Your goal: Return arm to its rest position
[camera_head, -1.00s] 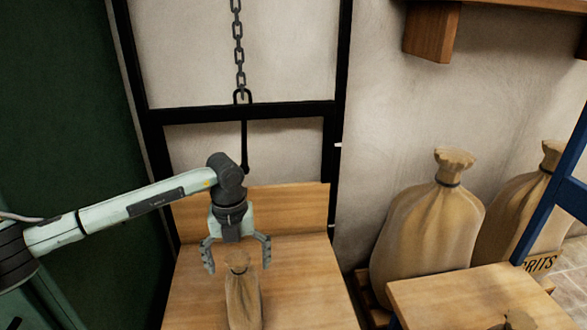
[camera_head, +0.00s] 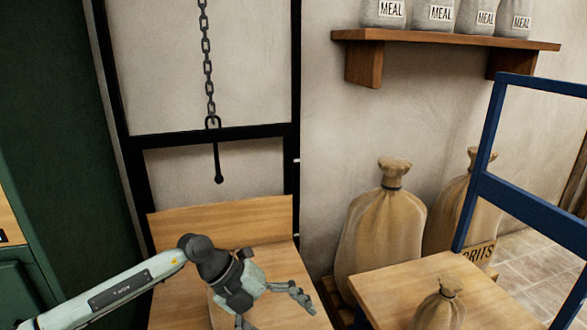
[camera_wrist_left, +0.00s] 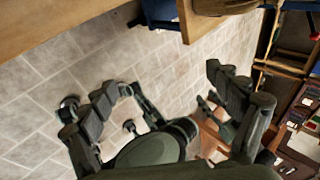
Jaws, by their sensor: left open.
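My left gripper (camera_head: 276,310) is at the lower middle of the head view, tilted with its fingers pointing down and to the right. It is open and holds nothing. In the left wrist view, its spread fingers (camera_wrist_left: 160,85) have only the tiled floor between them. A small tan sack (camera_head: 216,312) on the wooden platform (camera_head: 222,222) is mostly hidden behind the gripper and wrist. My right arm is not in view.
A chain (camera_head: 207,70) with a hook (camera_head: 218,165) hangs above the platform. A blue frame (camera_head: 530,205) rises at the right beside a wooden top with another small sack (camera_head: 438,308). Large sacks (camera_head: 382,230) stand by the wall. A shelf (camera_head: 440,40) holds meal bags.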

